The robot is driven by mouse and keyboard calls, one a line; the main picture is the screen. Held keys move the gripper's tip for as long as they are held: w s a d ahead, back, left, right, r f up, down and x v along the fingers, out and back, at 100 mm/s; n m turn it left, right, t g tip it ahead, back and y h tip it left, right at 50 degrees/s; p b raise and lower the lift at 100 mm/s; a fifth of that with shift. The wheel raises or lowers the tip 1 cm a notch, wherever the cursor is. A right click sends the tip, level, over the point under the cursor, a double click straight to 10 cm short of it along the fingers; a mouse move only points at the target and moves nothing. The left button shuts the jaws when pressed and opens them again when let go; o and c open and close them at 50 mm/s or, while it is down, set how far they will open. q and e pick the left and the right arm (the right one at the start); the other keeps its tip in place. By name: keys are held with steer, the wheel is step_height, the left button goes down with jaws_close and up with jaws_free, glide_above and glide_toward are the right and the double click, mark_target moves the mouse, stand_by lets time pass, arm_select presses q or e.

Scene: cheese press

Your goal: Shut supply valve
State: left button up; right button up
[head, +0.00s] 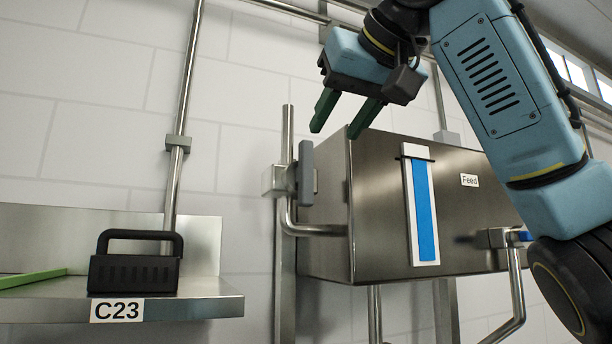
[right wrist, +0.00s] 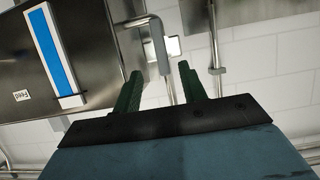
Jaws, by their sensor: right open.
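A valve with a grey lever handle (head: 306,172) sits on the steel pipe at the left side of the feed tank (head: 375,225). The lever stands upright, roughly along the vertical pipe run. My right gripper (head: 335,132) is open and empty, above the lever and in front of the wall, with its green fingers pointing down. In the right wrist view the lever (right wrist: 158,45) shows beyond the open fingers (right wrist: 160,68), apart from them. A second valve with a blue handle (head: 521,236) is at the tank's right, partly behind my arm. My left gripper is not in view.
A steel shelf (head: 215,306) labelled C23 at the lower left holds a black handled block (head: 136,265) and a green strip (head: 32,278). The tank has a blue level gauge (head: 424,210) and a Feed label (head: 469,181). Another vertical pipe (head: 182,110) runs up the wall.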

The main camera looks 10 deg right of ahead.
mark_target(309, 172)
steer(key=p+x, duration=0.3)
steer(key=x, duration=1)
steer(key=shift+f+p, duration=0.1)
steer(key=shift+p, duration=0.25)
jaws_close()
